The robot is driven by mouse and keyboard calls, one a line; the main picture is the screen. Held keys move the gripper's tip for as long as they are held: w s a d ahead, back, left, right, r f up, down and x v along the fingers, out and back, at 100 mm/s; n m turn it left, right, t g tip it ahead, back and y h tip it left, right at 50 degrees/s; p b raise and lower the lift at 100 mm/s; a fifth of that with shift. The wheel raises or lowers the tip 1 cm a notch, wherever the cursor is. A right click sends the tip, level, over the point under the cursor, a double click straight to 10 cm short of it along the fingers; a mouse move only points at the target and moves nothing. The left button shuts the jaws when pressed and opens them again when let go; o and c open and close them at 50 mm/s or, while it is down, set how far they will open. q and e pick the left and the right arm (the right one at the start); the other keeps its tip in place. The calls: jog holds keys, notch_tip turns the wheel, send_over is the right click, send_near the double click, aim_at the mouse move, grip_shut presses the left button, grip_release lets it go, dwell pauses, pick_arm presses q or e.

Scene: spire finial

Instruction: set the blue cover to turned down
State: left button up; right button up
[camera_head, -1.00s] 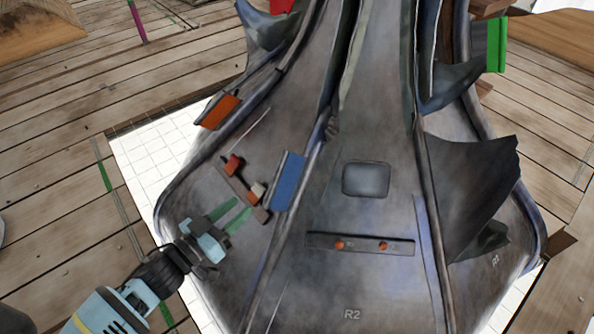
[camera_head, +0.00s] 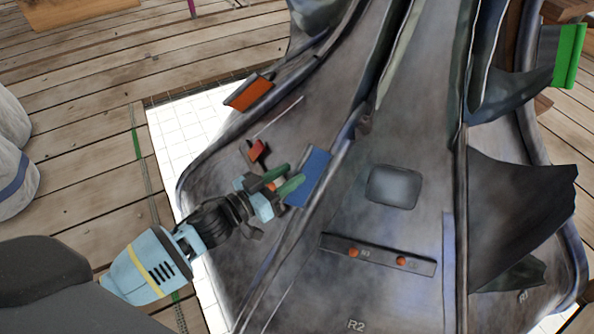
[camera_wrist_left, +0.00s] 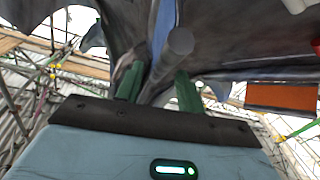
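The blue cover (camera_head: 311,172) is a flat blue panel on the grey spire's left face, beside a ridge. My left gripper (camera_head: 283,182) is at its lower left side, with two green fingers parted. The fingertips overlap the cover's edge in the head view; I cannot tell whether they touch. In the left wrist view, the gripper (camera_wrist_left: 159,84) has a gap between its fingers, and a narrow blue strip, likely the cover (camera_wrist_left: 164,25), shows beyond it. A grey rod end (camera_wrist_left: 180,42) partly blocks that gap. My right gripper is out of view.
A red block (camera_head: 257,150) and an orange knob (camera_head: 272,187) sit close to the fingers. An orange cover (camera_head: 249,93) is farther up left, a green cover (camera_head: 568,56) at far right. A bar with two orange knobs (camera_head: 378,255) is at right; dark curved fins stick out.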

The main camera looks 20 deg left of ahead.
pick_arm(q)
jog(key=shift+b+x, duration=0.35)
jog(key=shift+x, duration=1.05)
grip_shut()
